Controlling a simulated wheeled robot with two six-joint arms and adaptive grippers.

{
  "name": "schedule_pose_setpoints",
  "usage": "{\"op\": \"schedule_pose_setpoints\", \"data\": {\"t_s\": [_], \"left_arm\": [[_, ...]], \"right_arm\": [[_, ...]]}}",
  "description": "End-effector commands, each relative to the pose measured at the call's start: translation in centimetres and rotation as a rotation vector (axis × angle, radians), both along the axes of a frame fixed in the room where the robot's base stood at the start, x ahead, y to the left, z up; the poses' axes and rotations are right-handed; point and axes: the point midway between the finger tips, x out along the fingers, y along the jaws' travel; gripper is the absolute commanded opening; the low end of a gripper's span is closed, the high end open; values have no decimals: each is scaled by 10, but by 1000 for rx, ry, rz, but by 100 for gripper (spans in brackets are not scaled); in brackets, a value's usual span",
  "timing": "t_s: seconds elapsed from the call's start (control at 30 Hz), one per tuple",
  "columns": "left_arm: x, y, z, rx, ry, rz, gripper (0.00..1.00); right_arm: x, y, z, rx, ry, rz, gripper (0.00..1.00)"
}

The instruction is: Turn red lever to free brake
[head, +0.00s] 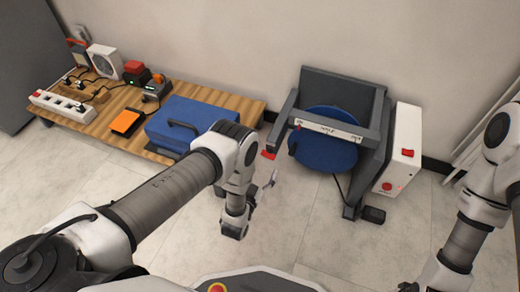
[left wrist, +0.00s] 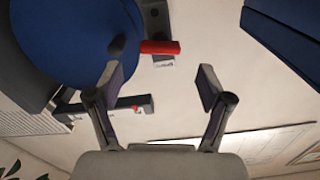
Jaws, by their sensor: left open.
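The red lever (head: 268,154) sticks out low at the left side of a dark grey machine frame (head: 285,112) with a round blue disc (head: 325,150). In the left wrist view the red lever (left wrist: 160,47) lies beyond the fingertips, roughly between them and apart from them. A small white label shows beside it. My left gripper (head: 270,183) is open and empty, a little below the lever in the head view. Its two spread fingers show in the left wrist view (left wrist: 161,84). My right arm is at the right edge, with its gripper out of view.
A white box (head: 405,140) with a red switch stands at the machine's right.

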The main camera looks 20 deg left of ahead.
Motion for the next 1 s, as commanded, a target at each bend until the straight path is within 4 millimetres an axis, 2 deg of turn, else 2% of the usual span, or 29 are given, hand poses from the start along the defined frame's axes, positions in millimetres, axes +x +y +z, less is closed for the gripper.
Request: {"op": "schedule_pose_setpoints", "data": {"t_s": [0.03,0.1,0.3,0.4,0.6,0.63,0.8,1.0], "left_arm": [[10,0,-5,0,-4,0,79],[24,0,-6,0,-5,1,79],[58,-1,-4,-1,-3,0,79],[65,-1,-3,-1,-1,1,79],[66,-1,-1,-1,0,1,79],[66,-1,-1,-1,0,1,76],[66,-1,-1,-1,0,1,18],[66,-1,1,-23,1,1,19]], "right_arm": [[0,0,-10,0,-1,1,40],[1,0,-18,0,-1,0,40],[2,0,-33,-1,-4,-3,40],[2,0,-34,-1,-5,-4,40],[2,0,-33,-1,-5,-4,40],[2,0,-33,-1,-5,-4,40],[2,0,-33,-1,-5,-4,40],[2,0,-30,-1,-5,-4,40]]}}
